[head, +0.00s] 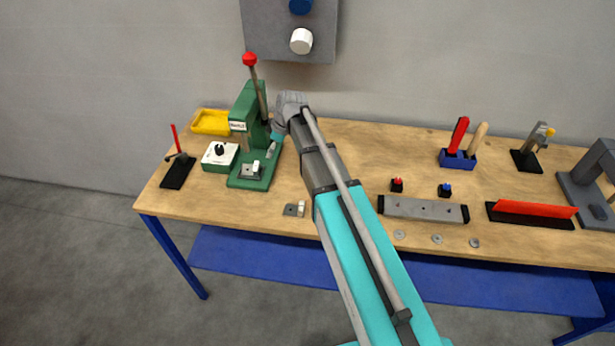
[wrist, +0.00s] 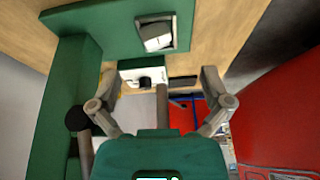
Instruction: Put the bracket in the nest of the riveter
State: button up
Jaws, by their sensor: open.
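The green riveter (head: 243,108) stands at the left of the bench, with a red-knobbed lever. On its green base (wrist: 110,28) is a grey nest, in which a light grey bracket (wrist: 158,40) sits, looking slightly turned; it also shows in the head view (head: 251,170). I cannot tell if it is fully seated. My gripper (wrist: 158,112) is open and empty beside the riveter's column, apart from the bracket. In the head view my gripper (head: 271,150) is small and partly hidden.
A similar grey piece (head: 293,210) lies near the bench's front edge. A white box with a black knob (head: 219,156), a yellow tray (head: 211,122) and a red-handled tool (head: 177,168) are left. Several fixtures stand at right. The bench middle is mostly clear beside my arm.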

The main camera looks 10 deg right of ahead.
jog(key=s+d+m+h, duration=0.1)
jog(key=s+d+m, duration=0.3)
jog(key=s, duration=0.3)
jog(key=s+d+m+g+h, duration=0.1)
jog(key=s+d+m, duration=0.3)
jog(key=s, duration=0.3)
jog(key=s+d+f+m+h, duration=0.1)
jog(key=s+d+m, duration=0.3)
jog(key=s, duration=0.4)
jog(key=shift+d+m+h, duration=0.3)
jog(key=shift+m+h, duration=0.2)
jog(key=shift+f, duration=0.1)
